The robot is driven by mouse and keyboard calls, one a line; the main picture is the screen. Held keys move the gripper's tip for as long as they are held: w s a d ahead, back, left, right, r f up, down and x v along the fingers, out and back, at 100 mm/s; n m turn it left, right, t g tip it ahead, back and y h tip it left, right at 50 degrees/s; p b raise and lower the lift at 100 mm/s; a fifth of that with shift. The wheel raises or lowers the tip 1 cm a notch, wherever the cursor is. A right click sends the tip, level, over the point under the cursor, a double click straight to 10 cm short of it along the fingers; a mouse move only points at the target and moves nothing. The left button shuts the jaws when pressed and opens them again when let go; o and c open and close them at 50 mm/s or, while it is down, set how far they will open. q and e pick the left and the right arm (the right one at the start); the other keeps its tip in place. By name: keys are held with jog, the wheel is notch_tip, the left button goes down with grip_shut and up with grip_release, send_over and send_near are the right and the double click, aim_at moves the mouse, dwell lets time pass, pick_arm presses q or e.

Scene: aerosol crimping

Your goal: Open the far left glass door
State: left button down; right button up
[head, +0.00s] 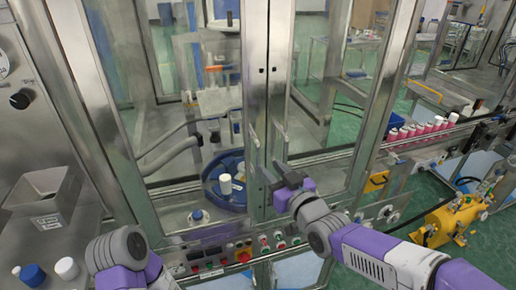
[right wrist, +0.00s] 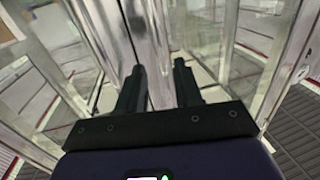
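The left glass door (head: 165,85) is a tall, metal-framed pane on the machine. It looks shut against the door to its right (head: 335,85). Each door has a slim metal handle by the centre seam: the left door's handle (head: 253,136) and the right door's handle (head: 282,137). My right gripper (head: 268,176) is just below these handles, in front of the seam. In the right wrist view its dark fingers (right wrist: 160,88) are apart with no object clearly between them. I cannot tell if they touch the door. My left arm shows at the lower left, but its gripper is out of view.
Behind the glass is a blue round turntable (head: 212,190) with a white can (head: 225,184). A button panel (head: 245,252) runs below the doors. A metal hopper (head: 48,195) stands left. Pink cans (head: 430,128) line a conveyor at right, above a yellow pump (head: 445,222).

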aim_at(259, 154)
jog(key=x, duration=0.2)
jog(key=p+x, duration=0.1)
jog(key=x, duration=0.2)
jog(key=r+x, duration=0.1)
jog(key=x, duration=0.1)
jog(key=shift+w+a, duration=0.2)
jog(key=shift+w, duration=0.05)
jog(key=shift+c, duration=0.2)
grip_shut()
